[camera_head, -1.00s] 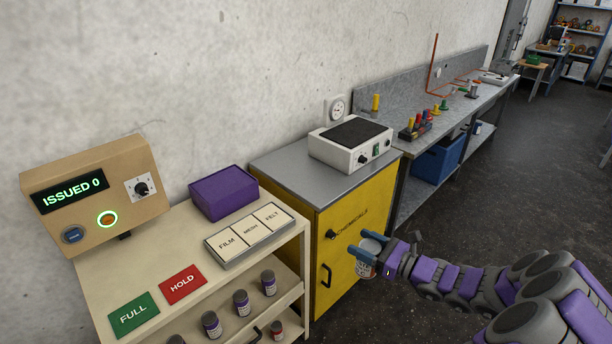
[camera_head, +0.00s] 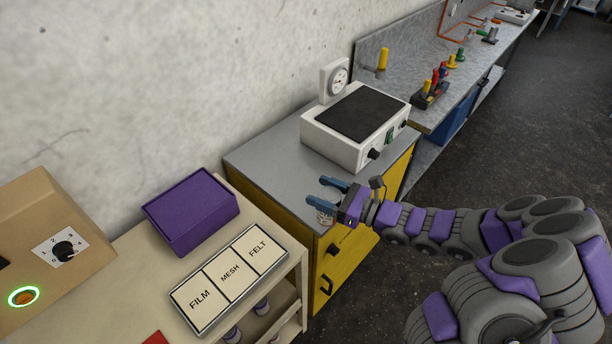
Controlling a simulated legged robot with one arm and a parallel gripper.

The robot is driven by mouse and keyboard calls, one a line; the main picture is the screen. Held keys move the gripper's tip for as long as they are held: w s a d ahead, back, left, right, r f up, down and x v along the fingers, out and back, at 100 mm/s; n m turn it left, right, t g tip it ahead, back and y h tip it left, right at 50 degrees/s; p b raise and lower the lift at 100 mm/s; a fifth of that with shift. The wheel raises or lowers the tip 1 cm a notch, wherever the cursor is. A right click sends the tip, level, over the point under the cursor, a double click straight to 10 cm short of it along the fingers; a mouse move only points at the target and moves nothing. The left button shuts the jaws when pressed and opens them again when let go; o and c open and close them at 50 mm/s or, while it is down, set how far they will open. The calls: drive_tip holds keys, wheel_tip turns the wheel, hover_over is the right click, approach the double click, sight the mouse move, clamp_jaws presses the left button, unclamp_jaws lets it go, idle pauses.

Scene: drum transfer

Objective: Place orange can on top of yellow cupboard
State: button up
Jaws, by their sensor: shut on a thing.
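The yellow cupboard (camera_head: 350,262) stands against the wall right of the cream cart, with a flat grey top (camera_head: 270,160). My gripper (camera_head: 326,198) is shut on a small can (camera_head: 324,217) with a pale body and some orange showing. My gripper comes in from the right, and the can appears at the front edge of the cupboard top. The fingers hide much of the can. I cannot tell whether it touches the top or is held above it.
A white device with a black plate (camera_head: 357,122) fills the right part of the cupboard top; the left part is bare. A gauge (camera_head: 336,82) stands behind it. The cart (camera_head: 292,268) at left carries a purple box (camera_head: 192,212) and a label panel (camera_head: 228,278).

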drive_tip(key=shift+a+r, duration=0.1)
drive_tip(key=shift+a, duration=0.25)
drive_tip(key=w+a+f+b, duration=0.1)
drive_tip(key=w, duration=0.4)
drive_tip(key=w+a+f+b, duration=0.1)
drive_tip(key=w+f, duration=0.1)
drive_tip(key=w, duration=0.3)
drive_tip(key=w+a+f+b, duration=0.1)
drive_tip(key=w+a+f, duration=0.1)
drive_tip(key=w, duration=0.3)
drive_tip(key=shift+f+b, duration=0.1)
drive_tip(key=shift+b, duration=0.25)
drive_tip(key=shift+s, duration=0.1)
drive_tip(key=o, duration=1.3)
drive_tip(key=p+v, duration=0.2)
drive_tip(key=v, duration=1)
drive_tip(key=shift+d, duration=0.2)
